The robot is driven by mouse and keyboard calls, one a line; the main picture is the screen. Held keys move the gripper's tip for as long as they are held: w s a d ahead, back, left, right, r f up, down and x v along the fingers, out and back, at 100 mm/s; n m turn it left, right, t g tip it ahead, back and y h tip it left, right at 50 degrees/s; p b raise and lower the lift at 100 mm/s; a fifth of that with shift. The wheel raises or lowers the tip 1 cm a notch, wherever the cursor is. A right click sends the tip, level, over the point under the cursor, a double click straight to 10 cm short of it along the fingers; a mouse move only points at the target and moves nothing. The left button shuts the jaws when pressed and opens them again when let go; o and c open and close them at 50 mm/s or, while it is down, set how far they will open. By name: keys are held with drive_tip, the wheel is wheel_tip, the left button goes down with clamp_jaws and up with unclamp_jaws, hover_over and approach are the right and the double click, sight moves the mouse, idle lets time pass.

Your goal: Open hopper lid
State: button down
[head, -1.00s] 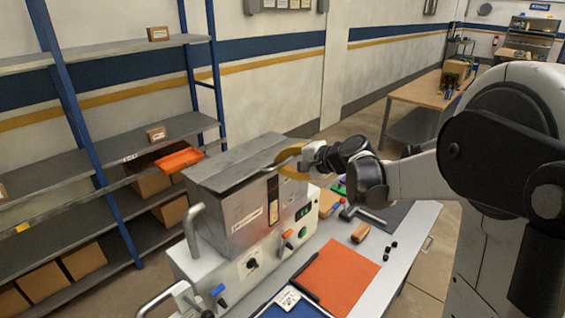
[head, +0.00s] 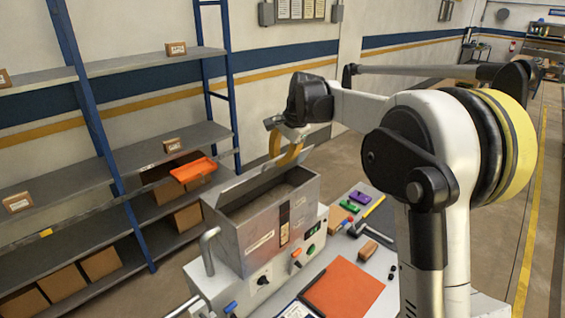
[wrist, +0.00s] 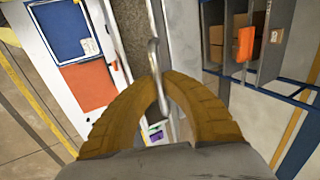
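The grey metal hopper (head: 246,240) stands on the white machine, its top open and its dark inside in view. Its lid (head: 248,184) is raised along the far side and tilted up, seen at a steep angle in the head view. My gripper (head: 290,157) is at the raised lid, above the hopper's far right part. In the wrist view the yellow-brown fingers (wrist: 162,80) close from both sides around the thin metal lid handle (wrist: 153,58). The exact contact at the fingertips is small and hard to see.
A shelf rack (head: 100,165) with boxes and an orange tray (head: 194,170) stands behind and left of the hopper. An orange mat (head: 343,288), a hammer (head: 362,226) and small blocks lie on the bench at right. A curved pipe (head: 208,250) rises at the machine's left.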

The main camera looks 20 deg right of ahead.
drive_tip(key=shift+w+a+r, duration=0.15)
drive_tip(key=shift+w+r, duration=0.1)
drive_tip(key=shift+w, duration=0.05)
idle(0.4)
drive_tip(key=c, duration=1.5)
unclamp_jaws()
drive_tip(key=shift+s, duration=0.1)
drive_tip(key=v, duration=1.2)
